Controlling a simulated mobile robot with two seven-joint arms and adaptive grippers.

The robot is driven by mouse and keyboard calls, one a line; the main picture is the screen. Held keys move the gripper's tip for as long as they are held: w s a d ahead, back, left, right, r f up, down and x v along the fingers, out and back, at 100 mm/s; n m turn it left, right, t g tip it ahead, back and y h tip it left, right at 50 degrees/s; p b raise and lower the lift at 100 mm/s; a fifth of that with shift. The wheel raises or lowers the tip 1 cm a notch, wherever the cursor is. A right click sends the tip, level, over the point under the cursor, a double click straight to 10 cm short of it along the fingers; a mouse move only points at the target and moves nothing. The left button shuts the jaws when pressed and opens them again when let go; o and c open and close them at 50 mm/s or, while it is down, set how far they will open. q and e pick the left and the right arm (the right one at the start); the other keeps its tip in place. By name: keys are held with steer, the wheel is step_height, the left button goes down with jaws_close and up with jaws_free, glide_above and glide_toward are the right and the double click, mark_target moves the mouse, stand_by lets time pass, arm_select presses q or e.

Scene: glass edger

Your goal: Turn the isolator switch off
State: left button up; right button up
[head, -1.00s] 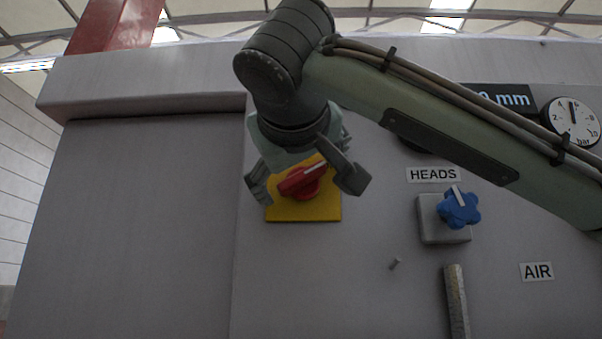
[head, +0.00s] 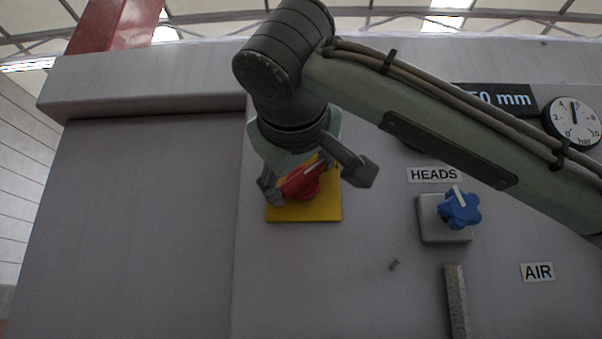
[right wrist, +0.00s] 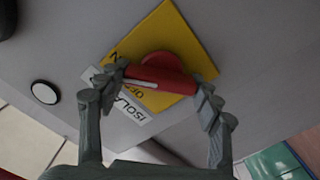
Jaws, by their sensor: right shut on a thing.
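The isolator switch is a red rotary handle (head: 304,181) with a white line along it, on a yellow plate (head: 304,211) on the grey panel. In the right wrist view the red handle (right wrist: 158,79) lies between my right fingers, in front of the yellow plate (right wrist: 188,35). My right gripper (head: 318,182) is at the handle, its fingers at the two ends of it, shut on it. The handle sits tilted in the head view, its right end higher. A partly hidden ISOLATOR label (right wrist: 125,110) shows beside the plate. My left gripper is not in view.
A blue knob (head: 459,208) on a grey box is to the right, under the HEADS label (head: 433,175). A pressure gauge (head: 572,123), a dark display (head: 510,98) and an AIR label (head: 537,272) are farther right. A grey bar (head: 456,300) stands below. The panel's left side is bare.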

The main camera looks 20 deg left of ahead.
steer(key=n, duration=0.2)
steer(key=shift+n, duration=0.4)
steer(key=n+p, duration=0.2)
steer(key=n, duration=0.4)
steer(key=shift+f, duration=0.1)
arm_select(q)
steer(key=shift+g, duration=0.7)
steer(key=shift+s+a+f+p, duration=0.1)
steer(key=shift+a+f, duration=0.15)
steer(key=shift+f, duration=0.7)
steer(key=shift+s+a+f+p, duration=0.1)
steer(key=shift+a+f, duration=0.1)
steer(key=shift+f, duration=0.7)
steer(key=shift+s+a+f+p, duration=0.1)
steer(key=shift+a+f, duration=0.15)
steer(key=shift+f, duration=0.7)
arm_select(e)
steer(key=shift+n, duration=0.9)
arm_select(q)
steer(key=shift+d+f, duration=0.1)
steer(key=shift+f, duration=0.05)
arm_select(e)
steer(key=shift+f, duration=0.1)
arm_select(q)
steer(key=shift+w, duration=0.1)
